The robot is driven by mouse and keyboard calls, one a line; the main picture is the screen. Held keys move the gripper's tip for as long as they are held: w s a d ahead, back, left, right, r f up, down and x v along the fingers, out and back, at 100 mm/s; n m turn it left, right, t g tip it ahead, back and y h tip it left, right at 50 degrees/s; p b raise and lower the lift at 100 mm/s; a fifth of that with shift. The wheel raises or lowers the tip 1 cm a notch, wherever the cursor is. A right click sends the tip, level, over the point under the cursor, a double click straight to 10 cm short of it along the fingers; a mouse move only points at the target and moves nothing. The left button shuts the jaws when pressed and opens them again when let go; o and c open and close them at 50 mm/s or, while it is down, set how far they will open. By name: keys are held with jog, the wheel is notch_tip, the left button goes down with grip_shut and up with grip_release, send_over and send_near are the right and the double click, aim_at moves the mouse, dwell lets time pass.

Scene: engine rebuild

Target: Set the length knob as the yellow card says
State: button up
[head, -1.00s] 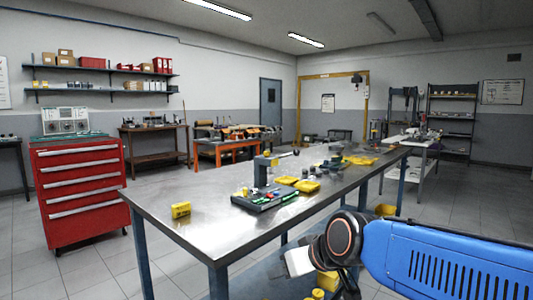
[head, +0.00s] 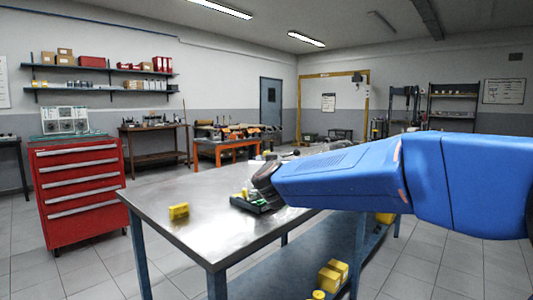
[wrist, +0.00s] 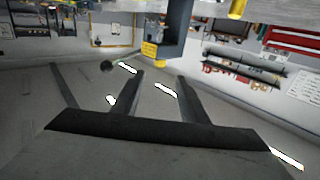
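A yellow block or card (head: 179,211) stands on the near left part of the steel table; its writing is too small to read. A light panel with round dials (head: 66,121) stands on the red cabinet at the left; I cannot tell whether the length knob is on it. My gripper (wrist: 160,76) shows in the wrist view with two dark fingers apart and nothing between them. A yellow label (wrist: 149,50) with unreadable dark writing shows on a grey-blue part in the tilted, upside-down wrist view.
A dark tray (head: 243,203) with yellow pieces lies partly hidden by my arm. Yellow boxes (head: 332,278) sit on the table's lower shelf. The red cabinet (head: 80,190) stands left, with open floor between.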

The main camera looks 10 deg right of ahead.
jog(key=w+d, duration=0.2)
jog(key=w, duration=1.4)
jog(key=shift+d, duration=0.3)
jog(key=shift+w, duration=0.1)
grip_shut()
